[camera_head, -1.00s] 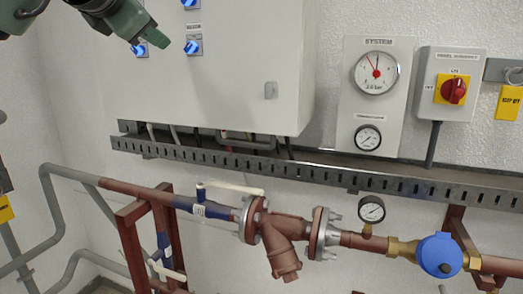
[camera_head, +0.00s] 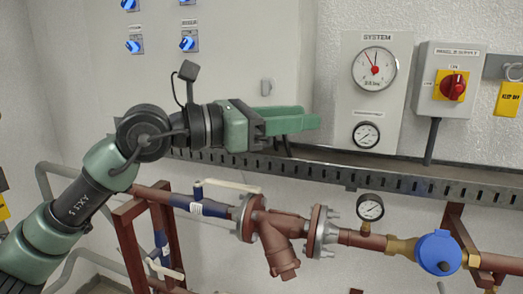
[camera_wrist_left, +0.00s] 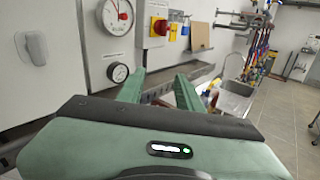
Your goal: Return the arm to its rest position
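My left arm comes in from the lower left of the head view. Its green gripper (camera_head: 312,121) points right, in front of the lower edge of the grey cabinet and the slotted cable tray. In the left wrist view the two fingers of this gripper (camera_wrist_left: 159,86) stand apart with nothing between them, so it is open and empty. Part of the cable tray and the cabinet's lower edge are hidden behind the arm. My right gripper is not in view.
The cabinet (camera_head: 240,50) has blue switches. Right of it are the system gauge panel (camera_head: 350,105) and a red rotary switch (camera_head: 453,87). The slotted tray (camera_head: 400,183) runs above the red pipework (camera_head: 285,240). A sink (camera_wrist_left: 236,98) and open floor show in the wrist view.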

